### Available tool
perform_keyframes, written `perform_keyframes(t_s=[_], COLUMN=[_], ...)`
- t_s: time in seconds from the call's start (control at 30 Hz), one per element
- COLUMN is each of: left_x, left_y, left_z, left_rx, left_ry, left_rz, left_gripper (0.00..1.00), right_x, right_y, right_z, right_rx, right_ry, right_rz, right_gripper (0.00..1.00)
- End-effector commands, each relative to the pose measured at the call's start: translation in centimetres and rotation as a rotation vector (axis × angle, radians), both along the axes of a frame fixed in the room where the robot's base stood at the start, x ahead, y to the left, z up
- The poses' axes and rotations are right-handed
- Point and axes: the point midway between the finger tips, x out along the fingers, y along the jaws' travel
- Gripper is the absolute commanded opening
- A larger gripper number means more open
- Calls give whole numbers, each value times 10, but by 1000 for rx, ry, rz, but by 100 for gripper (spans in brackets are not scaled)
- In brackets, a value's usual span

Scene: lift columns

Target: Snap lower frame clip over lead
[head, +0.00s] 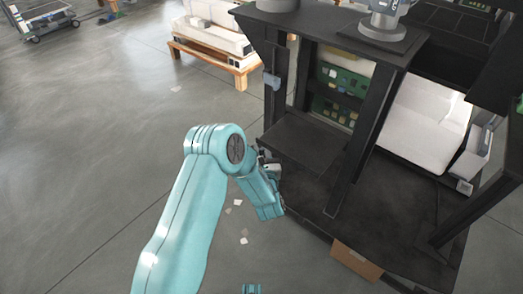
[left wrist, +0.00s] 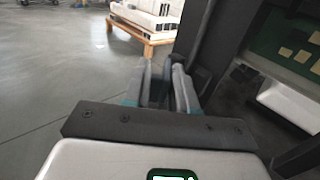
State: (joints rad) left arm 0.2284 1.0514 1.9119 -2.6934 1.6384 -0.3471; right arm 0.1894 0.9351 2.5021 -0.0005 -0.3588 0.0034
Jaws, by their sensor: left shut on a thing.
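My left gripper (head: 270,163) is low beside the dark frame's front left post (head: 276,103). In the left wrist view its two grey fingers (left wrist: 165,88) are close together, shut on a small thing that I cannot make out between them. A small grey-blue clip (head: 271,80) sits higher on the same post, above the gripper and apart from it. I cannot make out the lower clip or the lead; the gripper and arm cover that part of the post.
The dark frame has a shelf (head: 305,143), a wide base (head: 310,205) and green boards (head: 341,80) inside. A white box (head: 425,120) stands at its right. A wooden pallet (head: 212,62) with white slabs stands behind. Small pale scraps lie on the open floor at left.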

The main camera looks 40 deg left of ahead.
Motion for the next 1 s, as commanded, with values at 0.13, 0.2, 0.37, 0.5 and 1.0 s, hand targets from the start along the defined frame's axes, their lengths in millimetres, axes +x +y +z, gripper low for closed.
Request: perform_keyframes(t_s=[0.13,0.2,0.37,0.5,1.0], left_x=[0,0,0,0,3], left_y=[0,0,0,0,-2], left_z=[0,0,0,0,-2], left_rx=[0,0,-1,-1,2], left_ry=[0,0,1,1,-2], left_rz=[0,0,0,-1,54], left_gripper=[0,0,0,0,0], right_x=[0,0,0,0,1], right_y=[0,0,0,0,-1], right_z=[0,0,0,0,-8], right_rx=[0,0,0,0,-1], right_ry=[0,0,0,0,-2], right_rz=[0,0,0,0,-5], right_gripper=[0,0,0,0,0])
